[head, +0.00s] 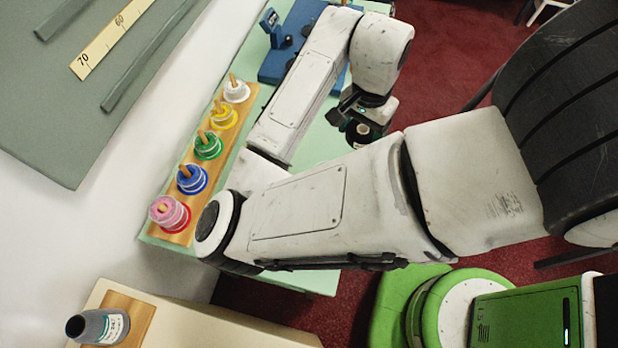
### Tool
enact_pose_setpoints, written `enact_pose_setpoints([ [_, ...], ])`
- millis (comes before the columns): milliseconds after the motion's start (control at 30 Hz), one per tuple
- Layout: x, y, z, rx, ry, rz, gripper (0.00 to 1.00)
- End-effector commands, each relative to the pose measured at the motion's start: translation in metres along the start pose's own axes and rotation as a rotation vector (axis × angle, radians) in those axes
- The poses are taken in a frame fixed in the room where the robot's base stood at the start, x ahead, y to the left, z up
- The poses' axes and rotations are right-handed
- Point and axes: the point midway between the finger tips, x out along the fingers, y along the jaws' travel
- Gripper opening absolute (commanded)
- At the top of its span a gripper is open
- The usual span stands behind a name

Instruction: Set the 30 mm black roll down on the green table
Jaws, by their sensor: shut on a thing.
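My gripper (357,112) is shut on a black roll (362,134) with a pale core, hanging below the jaws. The pale green table (318,146) lies under and beside my arm, its right part largely covered by my arm links. The roll appears near the table's right edge; I cannot tell whether it touches the top or how high it is above it.
A wooden rack (176,237) holds white, yellow, green, blue and red-pink rolls on pegs along the table's left side. A blue device (282,62) stands at the far end.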

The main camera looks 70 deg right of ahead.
Motion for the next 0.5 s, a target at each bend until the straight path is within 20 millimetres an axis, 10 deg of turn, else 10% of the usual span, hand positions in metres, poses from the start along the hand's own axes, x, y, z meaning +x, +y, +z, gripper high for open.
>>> enact_pose_setpoints([
  [200,0.003,0.025,0.003,0.118,0.0,-0.001,0.42],
  [500,0.027,-0.024,-0.027,0.119,-0.003,-0.001,0.42],
])
